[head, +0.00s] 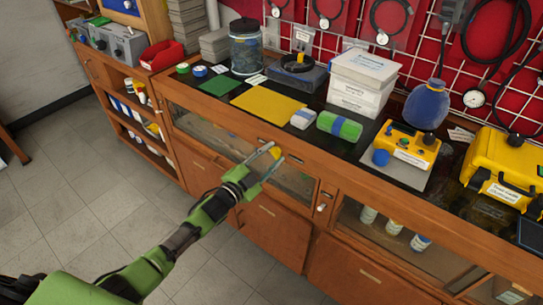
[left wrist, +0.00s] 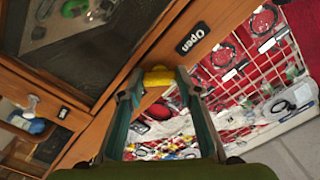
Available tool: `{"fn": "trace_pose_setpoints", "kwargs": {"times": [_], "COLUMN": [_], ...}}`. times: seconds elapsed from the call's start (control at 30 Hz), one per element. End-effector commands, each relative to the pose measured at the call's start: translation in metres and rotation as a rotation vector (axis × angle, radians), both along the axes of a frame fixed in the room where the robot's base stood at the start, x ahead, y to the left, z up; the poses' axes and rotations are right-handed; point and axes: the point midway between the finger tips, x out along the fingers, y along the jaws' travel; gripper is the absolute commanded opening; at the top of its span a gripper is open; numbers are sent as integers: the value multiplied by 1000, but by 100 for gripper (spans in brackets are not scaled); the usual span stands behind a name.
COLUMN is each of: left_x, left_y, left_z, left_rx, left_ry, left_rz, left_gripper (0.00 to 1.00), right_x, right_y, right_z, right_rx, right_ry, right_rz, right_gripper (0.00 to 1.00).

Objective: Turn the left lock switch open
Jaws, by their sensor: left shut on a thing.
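The yellow lock switch (head: 276,152) sits on the front of the wooden bench, on the frame by the glass doors. My left gripper (head: 268,162) reaches it from the front, with one finger on each side. In the left wrist view the yellow switch (left wrist: 158,77) lies crosswise between the fingertips of my left gripper (left wrist: 158,86), which is shut on it. A dark label reading "Open" (left wrist: 190,39) is on the wood just above the switch. The right gripper is not in view.
The bench top holds a yellow mat (head: 268,103), a green roll (head: 340,126), a yellow control box (head: 408,146) and a yellow case (head: 500,170). A glass-fronted compartment (head: 215,130) lies left of the switch. The tiled floor (head: 90,175) in front is clear.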

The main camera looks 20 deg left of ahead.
Motion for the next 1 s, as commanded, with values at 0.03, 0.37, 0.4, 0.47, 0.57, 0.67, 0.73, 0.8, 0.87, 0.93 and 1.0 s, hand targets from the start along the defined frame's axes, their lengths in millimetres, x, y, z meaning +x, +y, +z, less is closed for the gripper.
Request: {"fn": "trace_pose_setpoints", "kwargs": {"times": [0.03, 0.37, 0.4, 0.47, 0.57, 0.67, 0.73, 0.8, 0.87, 0.93, 1.0], "left_x": [0, 0, 0, 0, -3, -11, -21, -33, -45, -59, -72], "left_y": [0, 0, 0, 0, 1, 4, 7, 12, 16, 21, 26], "left_z": [-1, -1, -1, 0, -1, -1, -2, -2, -2, -2, -2], "left_rx": [-3, -2, -3, -2, -1, -1, -1, -1, -1, 0, -1], "left_ry": [3, 2, 2, 1, 2, 2, 3, 3, 4, 5, 5], "left_rz": [1, 0, 1, 1, 0, 1, 1, 0, 1, 0, 0], "left_gripper": [10, 49, 49, 49, 49, 49, 49, 49, 49, 49, 49], "right_x": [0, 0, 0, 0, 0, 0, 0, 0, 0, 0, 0], "right_y": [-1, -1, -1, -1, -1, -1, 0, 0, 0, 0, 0], "right_z": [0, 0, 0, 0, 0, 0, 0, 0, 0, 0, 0], "right_rx": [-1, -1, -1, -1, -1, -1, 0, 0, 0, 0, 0], "right_ry": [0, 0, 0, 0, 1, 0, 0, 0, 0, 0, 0], "right_rz": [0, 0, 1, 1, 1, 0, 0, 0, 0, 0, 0], "right_gripper": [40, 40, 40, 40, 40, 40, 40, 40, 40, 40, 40]}}
